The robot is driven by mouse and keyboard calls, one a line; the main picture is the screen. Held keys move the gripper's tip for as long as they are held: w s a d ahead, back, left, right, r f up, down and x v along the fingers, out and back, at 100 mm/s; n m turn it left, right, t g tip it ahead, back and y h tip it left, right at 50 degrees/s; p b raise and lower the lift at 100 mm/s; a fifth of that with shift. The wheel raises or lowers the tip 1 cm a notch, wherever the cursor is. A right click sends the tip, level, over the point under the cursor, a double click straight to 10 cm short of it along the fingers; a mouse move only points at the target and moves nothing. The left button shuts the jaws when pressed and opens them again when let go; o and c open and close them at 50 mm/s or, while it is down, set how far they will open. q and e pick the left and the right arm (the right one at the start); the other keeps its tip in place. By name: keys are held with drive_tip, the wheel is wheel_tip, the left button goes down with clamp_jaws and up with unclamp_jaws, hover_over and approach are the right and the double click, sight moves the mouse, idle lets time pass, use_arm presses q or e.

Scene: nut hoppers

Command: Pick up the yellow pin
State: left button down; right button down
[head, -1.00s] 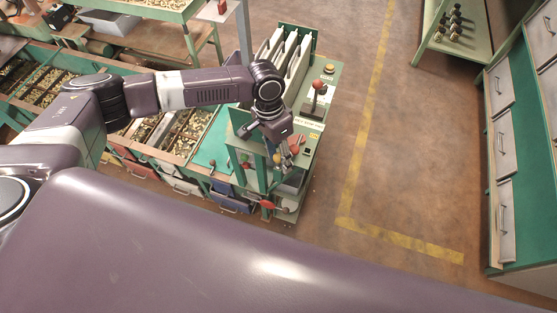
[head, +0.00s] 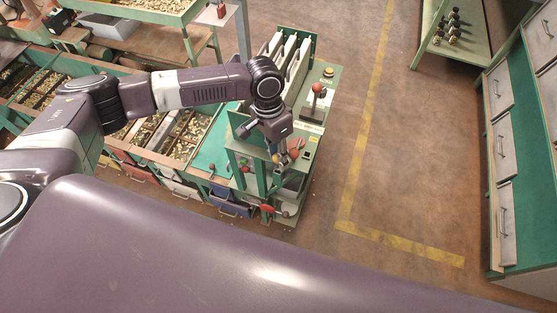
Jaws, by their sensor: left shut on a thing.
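My left gripper (head: 283,161) is at the front end of the green machine (head: 328,108), pointing down among several coloured knobs. A small yellow knob, which looks like the yellow pin (head: 275,158), shows right at its fingers. The fingers look closed on the pin, though they are small here and partly hide it. I cannot tell whether the pin is still seated in the machine. A red knob (head: 294,153) is close beside the fingers on the right. My right gripper is not in view.
A red-knobbed lever (head: 318,88) stands behind the gripper on the machine. More red knobs (head: 244,169) are at its front. Nut hoppers (head: 180,135) lie to the left. A drawer cabinet (head: 505,150) stands at the right. The floor between is free.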

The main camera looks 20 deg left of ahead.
use_arm(q)
wheel_tip(320, 180, up, 18)
drive_tip(key=b, duration=0.3)
drive_tip(key=shift+r, duration=0.15)
idle(0.4)
